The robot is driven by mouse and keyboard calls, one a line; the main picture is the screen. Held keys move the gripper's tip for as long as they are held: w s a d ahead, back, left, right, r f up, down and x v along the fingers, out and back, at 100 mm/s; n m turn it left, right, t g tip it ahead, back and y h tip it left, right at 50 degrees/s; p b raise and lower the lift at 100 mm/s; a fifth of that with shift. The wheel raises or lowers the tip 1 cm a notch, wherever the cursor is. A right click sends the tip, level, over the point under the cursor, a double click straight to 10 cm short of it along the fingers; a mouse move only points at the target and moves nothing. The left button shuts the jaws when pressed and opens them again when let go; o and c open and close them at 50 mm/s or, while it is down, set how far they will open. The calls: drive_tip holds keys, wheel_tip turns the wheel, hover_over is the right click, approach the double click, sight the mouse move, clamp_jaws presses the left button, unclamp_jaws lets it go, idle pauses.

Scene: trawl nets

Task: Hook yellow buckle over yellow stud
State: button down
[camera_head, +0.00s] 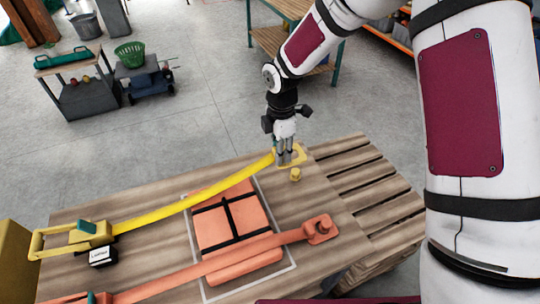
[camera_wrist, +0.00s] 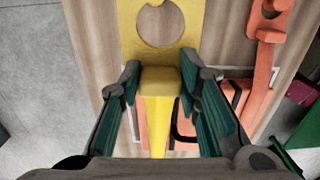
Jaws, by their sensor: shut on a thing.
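The yellow buckle (camera_head: 297,153) is a flat plate with a round hole, at the end of the taut yellow strap (camera_head: 190,201). My gripper (camera_head: 285,161) is shut on the buckle's raised yellow grip. In the wrist view, the grip is between the green finger pads (camera_wrist: 160,82) and the plate (camera_wrist: 133,28) extends ahead. Bare wood shows through its hole. The yellow stud (camera_head: 296,175) stands on the wooden deck, just nearer the head camera than the buckle and apart from it. I cannot make out the stud in the wrist view. The buckle's height above the wood is unclear.
An orange strap (camera_head: 205,266) crosses an orange case (camera_head: 231,206) with black bands; its buckle (camera_head: 320,229) sits at an orange stud. The yellow ratchet (camera_head: 85,232) and a black labelled box (camera_head: 102,257) are at left. Bare slats (camera_head: 365,183) lie right.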

drive_tip(key=shift+w+d+f+b, duration=0.35)
drive_tip(key=shift+f+b, duration=0.5)
drive_tip(key=shift+f, duration=1.2)
drive_tip(key=shift+w+d+f+b, duration=0.35)
drive_tip(key=shift+f+b, duration=0.5)
drive_tip(key=shift+f, duration=1.25)
drive_tip(key=shift+w+d+f+b, duration=0.3)
drive_tip(key=shift+f+b, duration=0.55)
drive_tip(key=shift+f, duration=1.2)
drive_tip(key=shift+s+d, duration=0.1)
drive_tip(key=c, duration=1.1)
unclamp_jaws()
